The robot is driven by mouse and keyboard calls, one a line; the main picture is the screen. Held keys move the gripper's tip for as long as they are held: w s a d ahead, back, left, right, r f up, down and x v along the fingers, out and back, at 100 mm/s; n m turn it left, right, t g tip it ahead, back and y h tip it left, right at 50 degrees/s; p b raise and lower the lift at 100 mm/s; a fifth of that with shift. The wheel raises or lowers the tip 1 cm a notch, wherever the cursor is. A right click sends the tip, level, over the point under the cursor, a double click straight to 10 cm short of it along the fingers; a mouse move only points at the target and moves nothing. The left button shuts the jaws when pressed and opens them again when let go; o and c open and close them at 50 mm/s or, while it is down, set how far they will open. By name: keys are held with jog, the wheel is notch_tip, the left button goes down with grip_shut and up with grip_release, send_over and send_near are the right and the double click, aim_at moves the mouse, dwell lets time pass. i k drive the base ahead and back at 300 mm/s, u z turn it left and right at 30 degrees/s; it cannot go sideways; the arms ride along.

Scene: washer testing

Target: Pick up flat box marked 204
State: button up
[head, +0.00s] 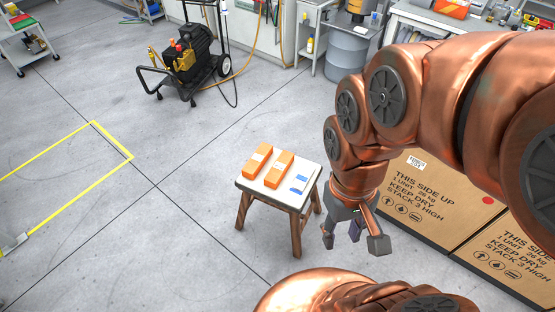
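Two flat orange boxes lie side by side on a small stool (288,200) with a white top and wooden legs. The left orange box (257,161) and the right orange box (279,169) each have a pale band or label. A flat white item with blue patches (300,179) lies to their right. No number is readable on any of them, so I cannot tell which is marked 204. My gripper (353,242) is to the right of the stool in the picture, pointing down, fingers spread and empty, apart from the boxes.
Large brown cartons (430,206) stand right of the stool, behind my arm. A black wheeled machine (189,65) with hoses stands at the back. A grey drum (347,56) and workbenches line the back. The floor left of the stool is clear, with yellow marking lines (95,123).

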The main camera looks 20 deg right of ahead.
aim_at(273, 178)
jog(key=u, duration=0.35)
jog(key=k, duration=0.45)
jog(key=u, duration=0.9)
jog(key=i, duration=2.15)
jog(key=z, duration=0.4)
jog(key=i, duration=1.5)
jog(key=z, duration=1.7)
jog(key=i, duration=0.9)
jog(key=z, duration=1.15)
jog(key=i, duration=0.2)
